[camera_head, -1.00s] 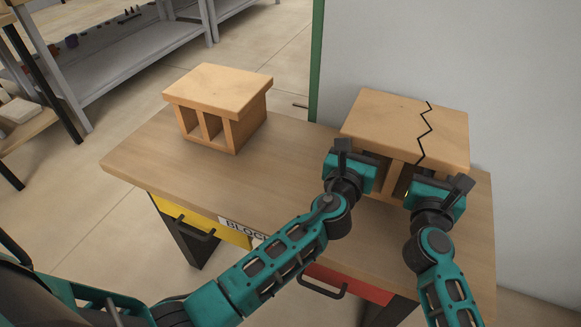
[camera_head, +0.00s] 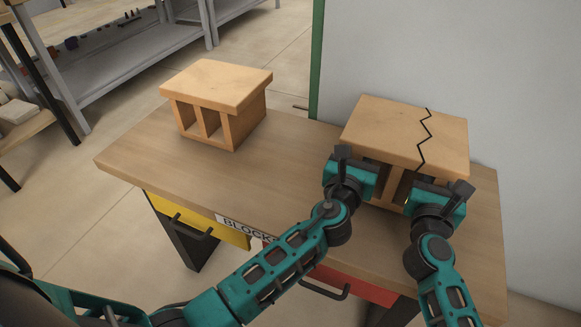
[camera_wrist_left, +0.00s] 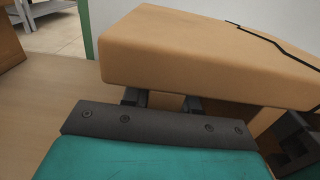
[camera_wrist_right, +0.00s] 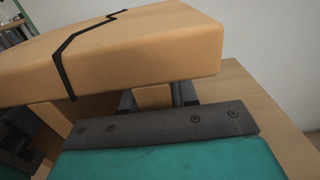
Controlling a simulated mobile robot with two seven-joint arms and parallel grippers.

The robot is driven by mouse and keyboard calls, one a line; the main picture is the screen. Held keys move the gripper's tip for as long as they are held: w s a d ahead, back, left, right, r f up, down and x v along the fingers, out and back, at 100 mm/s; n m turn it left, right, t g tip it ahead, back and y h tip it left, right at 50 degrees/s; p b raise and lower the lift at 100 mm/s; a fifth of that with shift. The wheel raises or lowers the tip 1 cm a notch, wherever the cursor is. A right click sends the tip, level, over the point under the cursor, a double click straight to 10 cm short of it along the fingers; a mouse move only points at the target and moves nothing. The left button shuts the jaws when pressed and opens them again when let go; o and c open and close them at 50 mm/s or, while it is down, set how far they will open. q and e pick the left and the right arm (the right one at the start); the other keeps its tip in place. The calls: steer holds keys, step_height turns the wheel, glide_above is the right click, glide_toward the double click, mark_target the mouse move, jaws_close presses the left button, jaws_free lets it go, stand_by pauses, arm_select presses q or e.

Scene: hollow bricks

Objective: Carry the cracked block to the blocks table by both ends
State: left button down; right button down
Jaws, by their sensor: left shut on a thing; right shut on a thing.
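The cracked block (camera_head: 390,125) is a tan hollow brick with a black zigzag crack across the right part of its top. It is level, over the right part of the wooden blocks table (camera_head: 290,185); whether its underside touches the tabletop is hidden. My left gripper (camera_head: 352,172) is shut on its left end, under the top slab; the slab also shows in the left wrist view (camera_wrist_left: 200,60). My right gripper (camera_head: 438,198) is shut on its right end. In the right wrist view the fingers (camera_wrist_right: 157,97) straddle an upright wall of the block.
Another hollow block (camera_head: 215,90), uncracked, stands on the table's left part, with bare tabletop between the two. A pale wall (camera_head: 450,50) with a green edge stands close behind the cracked block. Yellow (camera_head: 190,218) and red (camera_head: 365,287) drawers with handles front the table.

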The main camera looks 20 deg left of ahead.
arm_select(q)
steer(key=shift+f+b, duration=0.25)
steer(key=shift+b, duration=0.25)
arm_select(e)
steer(key=shift+w+d+f, duration=0.1)
steer(key=shift+f, duration=0.2)
arm_select(q)
steer(key=c, duration=1.2)
jaws_free()
steer(key=shift+a+f, duration=0.1)
steer(key=shift+f, duration=0.1)
arm_select(e)
steer(key=c, duration=1.2)
jaws_free()
steer(key=shift+f, duration=0.15)
arm_select(q)
steer(key=o, duration=0.3)
arm_select(e)
steer(key=o, duration=0.3)
arm_select(q)
steer(key=o, duration=0.8)
steer(key=shift+s, duration=0.1)
arm_select(e)
steer(key=shift+o, duration=0.2)
steer(key=shift+s, duration=0.2)
